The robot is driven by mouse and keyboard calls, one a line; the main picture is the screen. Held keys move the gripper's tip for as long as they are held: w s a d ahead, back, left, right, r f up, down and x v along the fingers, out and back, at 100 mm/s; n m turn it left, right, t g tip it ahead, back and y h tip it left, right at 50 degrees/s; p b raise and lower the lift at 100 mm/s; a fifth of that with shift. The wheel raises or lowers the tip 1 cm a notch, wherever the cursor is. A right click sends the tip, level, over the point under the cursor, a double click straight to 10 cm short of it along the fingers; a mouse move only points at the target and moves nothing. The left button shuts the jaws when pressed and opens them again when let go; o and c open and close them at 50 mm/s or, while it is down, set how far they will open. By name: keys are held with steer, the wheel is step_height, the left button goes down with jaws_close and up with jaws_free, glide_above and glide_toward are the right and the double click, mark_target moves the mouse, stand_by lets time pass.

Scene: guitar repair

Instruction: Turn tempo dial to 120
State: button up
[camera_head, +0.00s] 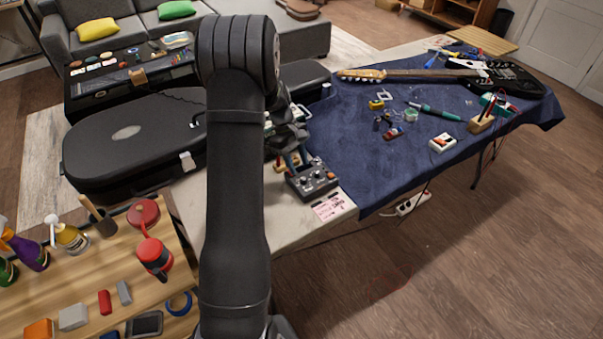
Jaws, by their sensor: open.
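A dark box with several small knobs (313,181) stands on the pale end of the long table, just past the blue cloth's near-left corner. The knobs are too small here to tell which is the tempo dial or to read its setting.
A printed card (333,206) lies in front of the box. The blue cloth (350,150) holds an electric guitar (505,80) and several small tools to the right. A black guitar case (125,145) lies to the left. A wooden bench (75,285) with bottles is at lower left.

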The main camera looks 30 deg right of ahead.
mark_target(303, 178)
steer(key=shift+x, duration=2.25)
steer(key=shift+c, duration=0.2)
jaws_close()
